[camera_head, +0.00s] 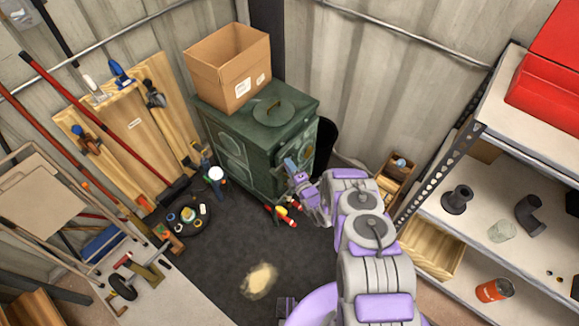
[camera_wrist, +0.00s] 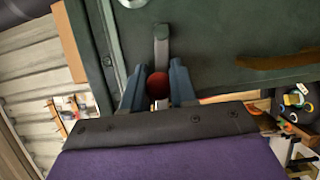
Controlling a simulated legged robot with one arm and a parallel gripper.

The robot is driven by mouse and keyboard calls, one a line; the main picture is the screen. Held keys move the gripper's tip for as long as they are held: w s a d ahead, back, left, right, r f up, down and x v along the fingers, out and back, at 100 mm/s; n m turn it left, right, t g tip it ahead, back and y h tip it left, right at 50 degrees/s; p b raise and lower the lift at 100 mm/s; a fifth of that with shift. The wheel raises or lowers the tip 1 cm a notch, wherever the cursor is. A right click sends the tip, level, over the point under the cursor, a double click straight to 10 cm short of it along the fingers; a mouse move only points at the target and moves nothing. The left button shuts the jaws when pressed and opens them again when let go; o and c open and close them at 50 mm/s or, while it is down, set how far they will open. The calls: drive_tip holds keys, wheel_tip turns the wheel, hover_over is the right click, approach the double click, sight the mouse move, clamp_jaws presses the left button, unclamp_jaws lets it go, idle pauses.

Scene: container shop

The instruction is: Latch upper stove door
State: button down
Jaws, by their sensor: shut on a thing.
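The green stove (camera_head: 238,150) stands against the back wall. My gripper (camera_head: 291,168) is at its right-hand face. In the wrist view a grey metal latch handle (camera_wrist: 161,45) with a dark red round end (camera_wrist: 158,84) lies against the green stove door (camera_wrist: 215,50). The two blue-grey fingers of my gripper (camera_wrist: 158,90) are on either side of the red end and shut on it. My arm hides part of the stove's right side in the head view. Whether the upper door sits flush in its frame cannot be told.
A cardboard box (camera_head: 228,70) sits on top of the stove. A dark bin (camera_head: 325,140) stands just behind it. A metal shelf (camera_head: 500,210) is on the right. Boards (camera_head: 120,130) and tools lean at left.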

drive_tip(key=shift+s+f+g, duration=0.2)
drive_tip(key=shift+s+f, duration=0.25)
drive_tip(key=shift+f, duration=0.15)
drive_tip(key=shift+s+f+g, duration=0.2)
drive_tip(key=shift+s+f, duration=0.2)
drive_tip(key=shift+f, duration=0.2)
drive_tip(key=c, duration=1.1)
unclamp_jaws()
drive_tip(key=shift+w, duration=0.1)
drive_tip(key=shift+o, duration=0.9)
drive_tip(key=shift+w+r, duration=0.1)
drive_tip(key=shift+w+a+r, duration=0.1)
drive_tip(key=shift+w+r, duration=0.2)
drive_tip(key=shift+w, duration=0.15)
drive_tip(key=shift+r, duration=0.2)
drive_tip(key=shift+f+v, duration=0.15)
drive_tip(key=shift+v, duration=2.75)
drive_tip(key=shift+f+v, duration=0.15)
drive_tip(key=shift+v, duration=2.75)
drive_tip(key=shift+f+v, duration=0.15)
drive_tip(key=shift+v, duration=2.75)
drive_tip(key=shift+a, duration=0.15)
